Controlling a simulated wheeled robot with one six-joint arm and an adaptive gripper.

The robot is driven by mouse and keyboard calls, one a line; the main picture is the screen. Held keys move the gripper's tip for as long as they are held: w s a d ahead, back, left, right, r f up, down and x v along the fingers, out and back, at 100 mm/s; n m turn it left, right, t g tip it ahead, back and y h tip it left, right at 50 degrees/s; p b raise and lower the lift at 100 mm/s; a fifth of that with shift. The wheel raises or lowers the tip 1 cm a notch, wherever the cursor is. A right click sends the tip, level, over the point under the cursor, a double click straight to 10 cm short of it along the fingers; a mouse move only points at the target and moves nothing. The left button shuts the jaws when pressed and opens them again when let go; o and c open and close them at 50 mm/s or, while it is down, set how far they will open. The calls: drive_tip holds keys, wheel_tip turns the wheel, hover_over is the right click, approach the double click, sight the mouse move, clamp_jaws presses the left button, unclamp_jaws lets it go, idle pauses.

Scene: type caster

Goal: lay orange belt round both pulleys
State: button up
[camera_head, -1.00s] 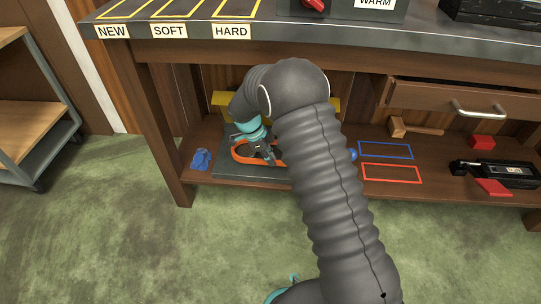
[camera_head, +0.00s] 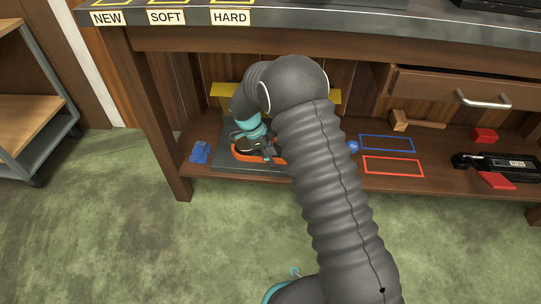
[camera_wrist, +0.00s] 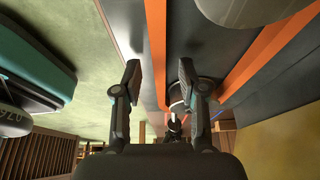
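The orange belt (camera_head: 240,154) lies low over a dark base plate (camera_head: 225,166) on the bench's lower shelf. In the wrist view one belt strand (camera_wrist: 156,40) runs between my fingers and another strand (camera_wrist: 262,58) runs off to the right. A grey pulley disc (camera_wrist: 240,10) shows at the top right; a second round part (camera_wrist: 205,92) is partly hidden behind the right finger. I cannot tell how the belt sits on either. My gripper (camera_wrist: 160,78) is open, its fingertips apart on either side of the near strand. In the head view my gripper (camera_head: 264,151) is at the belt, partly hidden by my arm.
A blue object (camera_head: 200,152) lies left of the plate and a blue ball (camera_head: 353,147) right of my arm. Blue (camera_head: 387,143) and red (camera_head: 393,167) outlines mark clear shelf. The bench top (camera_head: 330,22) overhangs the shelf; a yellow piece (camera_head: 222,90) stands behind.

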drive_tip(key=v, duration=0.7)
drive_tip(key=shift+a+r, duration=0.1)
drive_tip(key=shift+r, duration=0.1)
